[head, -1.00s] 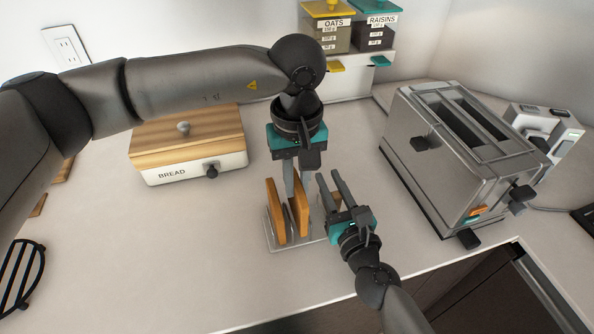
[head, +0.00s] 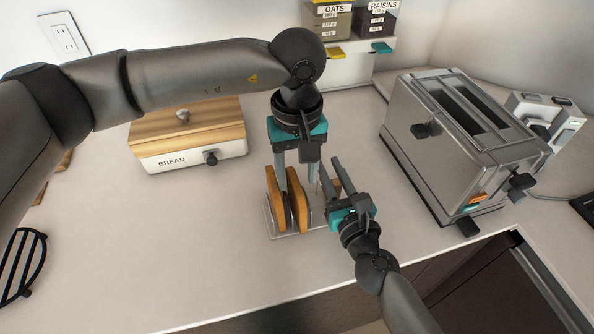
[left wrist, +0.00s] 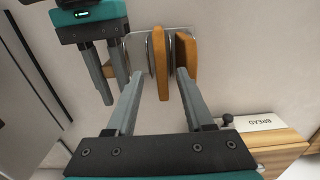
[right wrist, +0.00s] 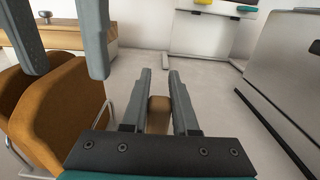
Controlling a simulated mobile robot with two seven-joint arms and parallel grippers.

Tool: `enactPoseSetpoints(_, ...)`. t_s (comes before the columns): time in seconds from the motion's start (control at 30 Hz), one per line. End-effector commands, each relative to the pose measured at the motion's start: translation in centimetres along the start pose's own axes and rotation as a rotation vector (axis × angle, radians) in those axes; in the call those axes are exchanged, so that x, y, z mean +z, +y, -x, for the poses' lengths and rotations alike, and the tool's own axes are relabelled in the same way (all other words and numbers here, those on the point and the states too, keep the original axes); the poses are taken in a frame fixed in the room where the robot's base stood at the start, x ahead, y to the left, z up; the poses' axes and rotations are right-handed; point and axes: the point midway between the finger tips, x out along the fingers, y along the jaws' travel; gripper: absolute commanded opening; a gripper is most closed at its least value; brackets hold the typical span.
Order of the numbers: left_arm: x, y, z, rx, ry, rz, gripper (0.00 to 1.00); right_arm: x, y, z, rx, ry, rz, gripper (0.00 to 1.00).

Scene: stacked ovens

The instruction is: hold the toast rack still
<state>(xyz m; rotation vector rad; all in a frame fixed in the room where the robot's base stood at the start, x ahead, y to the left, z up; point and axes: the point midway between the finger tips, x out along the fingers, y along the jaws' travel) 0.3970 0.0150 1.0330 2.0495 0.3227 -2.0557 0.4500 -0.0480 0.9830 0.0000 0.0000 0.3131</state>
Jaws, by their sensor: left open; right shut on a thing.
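The toast rack (head: 284,235) is a low metal rack on the counter with two brown toast slices upright in it: a left slice (head: 273,196) and a right slice (head: 299,208). My left gripper (head: 297,188) points down from above and is open. Its fingers are on either side of the right slice, which also shows between them in the left wrist view (left wrist: 161,70). My right gripper (head: 326,172) is at the rack's right end, shut on a small brown part (right wrist: 158,115) that looks like the rack's handle. Its lower part is hidden.
A steel toaster (head: 455,140) stands to the right. A bread box (head: 190,150) is at the back left. Oats and raisins bins (head: 355,22) are at the back. A black trivet (head: 22,265) lies at far left. The counter between is clear.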

Motion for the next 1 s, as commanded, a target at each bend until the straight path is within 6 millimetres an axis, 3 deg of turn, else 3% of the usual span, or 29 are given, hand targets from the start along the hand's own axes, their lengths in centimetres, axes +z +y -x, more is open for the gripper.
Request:
enactPoseSetpoints(0.27,-0.1,0.0,1.0,0.001,0.002,0.0,0.53,-0.1,0.0,0.0,0.0,0.001,0.0,0.0)
enactPoseSetpoints(0.7,0.0,0.0,9.6,0.002,0.003,0.0,0.53,-0.1,0.0,0.0,0.0,0.001,0.0,0.0)
enactPoseSetpoints(1.0,0.0,0.0,12.0,0.0,0.001,0.001,0.53,0.0,0.0,0.0,0.0,0.001,0.0,0.0)
